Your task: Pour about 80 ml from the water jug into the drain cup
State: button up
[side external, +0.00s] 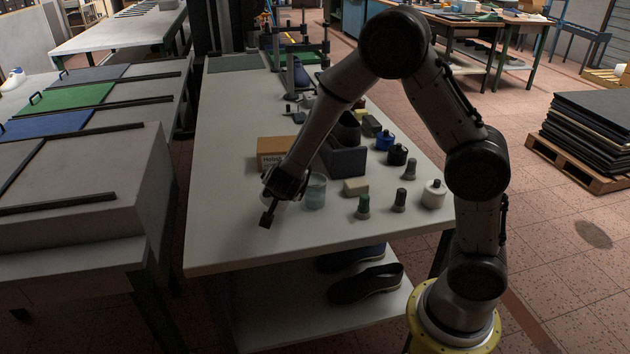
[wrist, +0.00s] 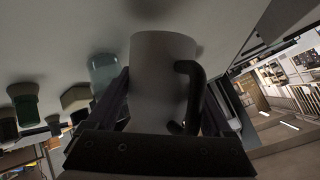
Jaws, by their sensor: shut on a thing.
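The water jug is a pale, cloudy cylinder with a black handle; in the wrist view the jug (wrist: 160,85) fills the space between my fingers. My gripper (wrist: 165,105) is shut around its body. In the side view my gripper (side external: 283,186) is low over the near left part of the table and hides most of the jug. The wrist picture appears upside down, with the jug close to the tabletop; I cannot tell whether it touches. The clear drain cup (side external: 316,191) stands just right of my gripper. It also shows in the wrist view (wrist: 103,68). The jug's water level is hidden.
A cardboard box (side external: 272,150) and a dark grey block (side external: 345,160) stand behind my gripper. A pale block (side external: 356,187), a green-topped bottle (side external: 363,207) and several small bottles stand to the right. The white table's (side external: 230,235) near left area is clear.

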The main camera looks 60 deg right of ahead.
aim_at(268, 200)
jog(key=shift+w+a+f+n+h, duration=0.3)
jog(key=shift+a+f+n+h, duration=0.15)
jog(key=shift+f+h, duration=0.2)
jog(key=n+h, duration=0.1)
jog(key=w+a+f+n+g+h, duration=0.1)
jog(key=h, duration=0.1)
jog(key=shift+a+n+g+h, duration=0.25)
jog(key=shift+a+g, duration=0.05)
